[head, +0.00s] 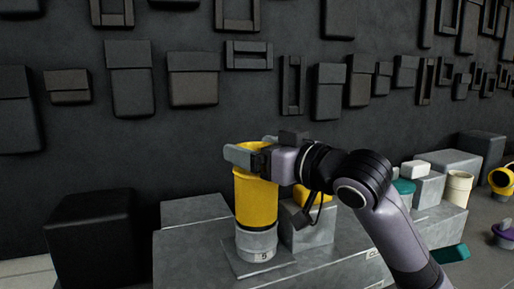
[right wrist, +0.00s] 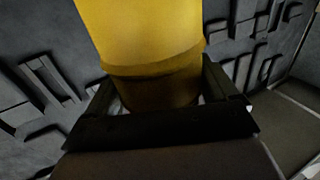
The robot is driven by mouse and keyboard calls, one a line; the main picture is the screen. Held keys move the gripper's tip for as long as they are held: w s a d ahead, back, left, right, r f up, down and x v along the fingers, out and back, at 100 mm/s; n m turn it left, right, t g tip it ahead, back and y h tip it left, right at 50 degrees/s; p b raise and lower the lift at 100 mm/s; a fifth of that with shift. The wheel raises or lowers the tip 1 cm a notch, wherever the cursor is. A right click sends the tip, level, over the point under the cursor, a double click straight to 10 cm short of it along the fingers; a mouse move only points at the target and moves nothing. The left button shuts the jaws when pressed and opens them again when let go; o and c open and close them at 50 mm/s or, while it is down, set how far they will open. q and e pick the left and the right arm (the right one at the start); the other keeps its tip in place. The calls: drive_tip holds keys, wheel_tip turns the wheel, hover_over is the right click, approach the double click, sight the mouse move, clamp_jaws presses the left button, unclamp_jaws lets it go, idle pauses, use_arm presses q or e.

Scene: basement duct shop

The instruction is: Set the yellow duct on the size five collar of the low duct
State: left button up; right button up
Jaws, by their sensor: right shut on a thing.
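The yellow duct (head: 256,200) is an upright cylinder in the head view. Its lower end meets the grey collar marked 5 (head: 258,243); whether it is fully seated I cannot tell. The collar stands on a square plate on the low grey duct (head: 190,250). My right gripper (head: 252,152) is shut on the duct near its top, with the fingers to either side. In the right wrist view the yellow duct (right wrist: 140,35) fills the space between the fingers, and its far end is out of frame. My left gripper is not in view.
A black box (head: 92,238) stands at the left. At the right are a cream cylinder (head: 458,188), a white piece (head: 415,169), a teal piece (head: 450,254) and a purple piece (head: 503,232). A dark wall with raised panels stands behind.

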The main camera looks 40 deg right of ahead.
drive_tip(key=shift+f+b, duration=0.5)
drive_tip(key=shift+f, duration=0.05)
idle(0.4)
drive_tip(key=o, duration=1.3)
drive_tip(key=s+d+b, duration=0.1)
drive_tip(key=s+b, duration=0.7)
drive_tip(key=s, duration=0.3)
drive_tip(key=shift+d, duration=0.4)
